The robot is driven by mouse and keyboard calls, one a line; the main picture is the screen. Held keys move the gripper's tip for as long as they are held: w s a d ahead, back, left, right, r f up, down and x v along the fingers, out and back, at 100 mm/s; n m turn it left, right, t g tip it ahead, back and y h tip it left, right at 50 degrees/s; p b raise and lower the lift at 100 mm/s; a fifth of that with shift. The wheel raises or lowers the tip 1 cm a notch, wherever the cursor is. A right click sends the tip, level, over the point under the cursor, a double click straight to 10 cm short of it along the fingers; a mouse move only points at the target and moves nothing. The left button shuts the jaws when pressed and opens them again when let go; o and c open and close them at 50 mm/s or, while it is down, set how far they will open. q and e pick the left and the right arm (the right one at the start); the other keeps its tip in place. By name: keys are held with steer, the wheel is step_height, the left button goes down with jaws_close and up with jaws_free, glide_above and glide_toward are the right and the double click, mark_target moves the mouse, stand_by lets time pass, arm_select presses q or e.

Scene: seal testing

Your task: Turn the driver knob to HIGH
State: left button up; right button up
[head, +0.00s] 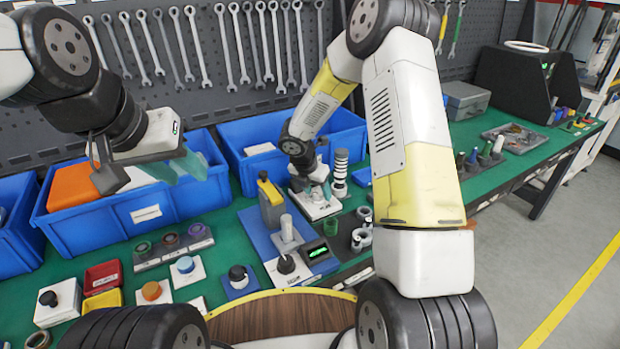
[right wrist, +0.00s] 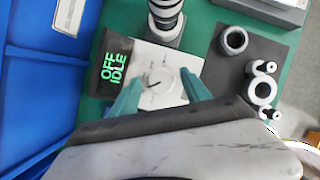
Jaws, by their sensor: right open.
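The driver is a pale box (right wrist: 150,58) with a dark display (right wrist: 114,66) reading OFF and IDLE in green. It also shows in the head view (head: 316,210), partly hidden under my right gripper. Its white knob (right wrist: 162,80) has a dark pointer mark and shows in the right wrist view. My right gripper (right wrist: 161,82) is open, its teal fingers apart on either side of the knob. Contact with the knob cannot be told. My left gripper (head: 188,165) hangs over a blue bin at the left; its finger gap is unclear.
A black-and-white ringed column (head: 340,170) stands beside the driver. A dark mat with several rings (right wrist: 248,62) lies to its right. Blue bins (head: 110,225) line the back. A blue base with a tester (head: 285,240) and several knobs and parts occupy the front of the green bench.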

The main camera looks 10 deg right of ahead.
steer(key=shift+c, duration=0.2)
jaws_close()
steer(key=shift+m, duration=0.4)
steer(key=m+g, duration=0.1)
steer(key=m, duration=0.1)
steer(key=m+g+h, duration=0.1)
steer(key=m, duration=0.2)
steer(key=shift+w+a+m, duration=0.1)
steer(key=shift+w+m, duration=0.1)
steer(key=shift+m, duration=0.1)
steer(key=m+g, duration=0.2)
steer(key=m, duration=0.3)
steer(key=shift+w, duration=0.1)
steer(key=m+g, duration=0.1)
steer(key=m, duration=0.2)
steer(key=m+g+y, duration=0.1)
steer(key=m, duration=0.2)
steer(key=shift+w+m, duration=0.1)
steer(key=shift+m, duration=0.3)
steer(key=m, duration=0.2)
steer(key=m+g+y, duration=0.1)
steer(key=m+y, duration=0.1)
steer(key=m, duration=0.1)
steer(key=shift+d+m+g, duration=0.25)
steer(key=shift+m+g, duration=0.05)
